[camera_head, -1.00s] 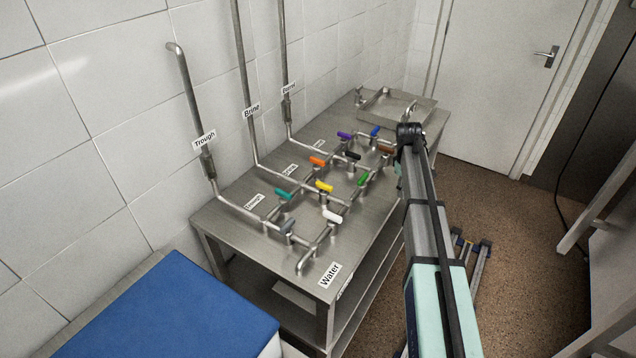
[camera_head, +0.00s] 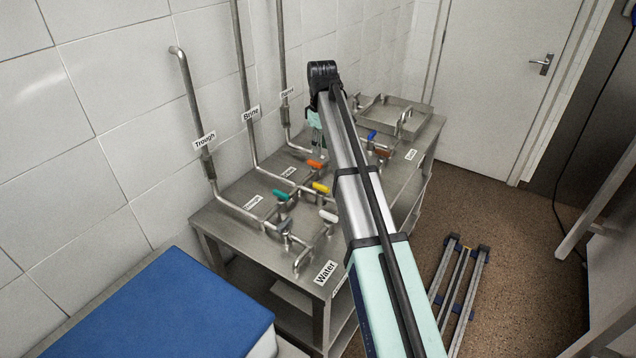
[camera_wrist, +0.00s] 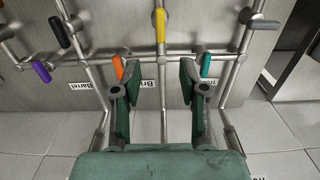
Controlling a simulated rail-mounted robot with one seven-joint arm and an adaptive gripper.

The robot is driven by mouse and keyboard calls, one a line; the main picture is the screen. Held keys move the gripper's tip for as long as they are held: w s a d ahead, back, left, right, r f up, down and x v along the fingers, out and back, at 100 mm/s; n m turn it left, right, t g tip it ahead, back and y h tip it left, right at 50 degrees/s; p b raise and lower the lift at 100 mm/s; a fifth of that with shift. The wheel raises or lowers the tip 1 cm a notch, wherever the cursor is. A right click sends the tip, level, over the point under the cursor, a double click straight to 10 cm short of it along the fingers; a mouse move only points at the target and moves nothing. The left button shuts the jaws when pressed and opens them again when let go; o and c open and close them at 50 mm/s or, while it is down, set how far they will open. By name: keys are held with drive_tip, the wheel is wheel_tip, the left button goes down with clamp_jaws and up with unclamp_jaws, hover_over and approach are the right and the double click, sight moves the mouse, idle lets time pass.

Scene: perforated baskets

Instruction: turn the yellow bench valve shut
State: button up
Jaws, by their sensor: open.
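The yellow valve handle (camera_head: 320,187) is on the middle of the bench pipework in the head view. In the wrist view the yellow handle (camera_wrist: 160,25) is at top centre, its length roughly in line with the pipe running below it. My gripper (camera_wrist: 160,85) is open, its two fingers apart with nothing between them but the pipe and bench beyond. The yellow handle lies past the fingertips, apart from them. In the head view my arm reaches over the bench, with its wrist (camera_head: 322,75) above and behind the yellow handle; the fingertips are hard to make out there.
Close by are the orange handle (camera_wrist: 118,67) and teal handle (camera_wrist: 205,65), just beyond the fingers. Purple (camera_wrist: 42,72) and black (camera_wrist: 60,32) handles stand to the left. White (camera_head: 328,216) and grey (camera_head: 284,226) handles are nearer the bench front. The tiled wall (camera_head: 120,110) borders the bench.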

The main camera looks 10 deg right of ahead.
sight(321, 185)
wheel_tip(321, 185, down, 15)
drive_tip(key=p, duration=0.4)
drive_tip(key=shift+r, duration=0.2)
clamp_jaws()
